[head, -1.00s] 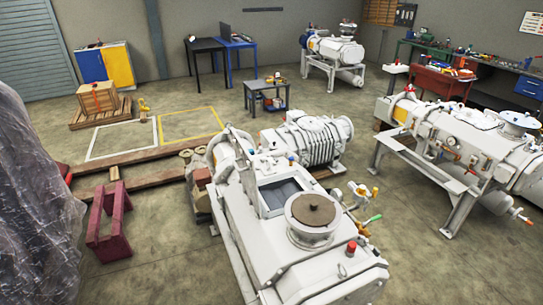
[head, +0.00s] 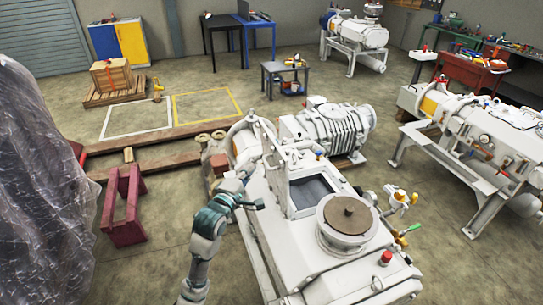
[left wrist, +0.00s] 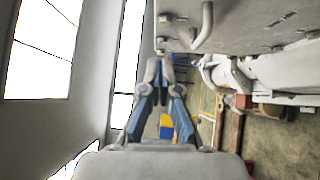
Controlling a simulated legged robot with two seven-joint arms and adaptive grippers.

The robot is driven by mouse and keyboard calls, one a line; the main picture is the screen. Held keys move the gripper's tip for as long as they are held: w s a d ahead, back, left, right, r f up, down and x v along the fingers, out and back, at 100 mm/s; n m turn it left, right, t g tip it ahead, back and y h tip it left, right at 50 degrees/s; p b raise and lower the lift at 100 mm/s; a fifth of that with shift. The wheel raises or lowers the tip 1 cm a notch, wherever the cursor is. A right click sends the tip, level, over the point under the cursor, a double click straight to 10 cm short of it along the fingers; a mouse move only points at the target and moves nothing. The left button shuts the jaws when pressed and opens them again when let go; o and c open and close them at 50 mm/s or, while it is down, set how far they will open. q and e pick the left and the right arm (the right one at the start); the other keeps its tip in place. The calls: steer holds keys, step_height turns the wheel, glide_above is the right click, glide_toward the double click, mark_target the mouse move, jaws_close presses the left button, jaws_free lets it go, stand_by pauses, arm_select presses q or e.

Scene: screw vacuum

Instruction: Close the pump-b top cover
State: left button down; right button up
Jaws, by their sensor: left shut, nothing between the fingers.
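The white pump (head: 290,245) in the foreground has a square opening (head: 314,190) in its top. A narrow white panel (head: 272,158), seemingly the top cover, stands up at the opening's far left edge. My left gripper (head: 254,205) is just left of the opening, beside the pump's upper edge, empty, with its fingers together. In the left wrist view the shut fingers (left wrist: 166,72) point at a pale plate (left wrist: 240,25) with a bent handle (left wrist: 205,28); I cannot tell whether they touch it. My right gripper is not in view.
A round flange with a brown disc (head: 348,215) stands right of the opening. Valves and a green lever (head: 408,230) stick out on the pump's right side. A red trestle (head: 123,205) and a plastic-wrapped object (head: 45,190) stand at left, with bare floor between them and the pump.

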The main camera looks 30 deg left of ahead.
arm_select(q)
glide_toward(276, 149)
steer(key=w+a, duration=0.2)
steer(key=w, duration=0.1)
steer(key=shift+w+d+r, duration=0.15)
steer(key=shift+w+d, duration=0.2)
steer(key=shift+w, duration=0.15)
steer(key=shift+w+d+r, duration=0.15)
steer(key=shift+w+d, duration=0.15)
steer(key=shift+w, duration=0.15)
steer(key=shift+w+d, duration=0.2)
steer(key=shift+w, duration=0.2)
steer(key=shift+w+a+f, duration=0.1)
steer(key=shift+a+f, duration=0.05)
steer(key=shift+a, duration=0.1)
steer(key=shift+d, duration=0.15)
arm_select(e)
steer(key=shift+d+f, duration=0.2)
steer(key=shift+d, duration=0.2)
arm_select(q)
steer(key=shift+d, duration=0.1)
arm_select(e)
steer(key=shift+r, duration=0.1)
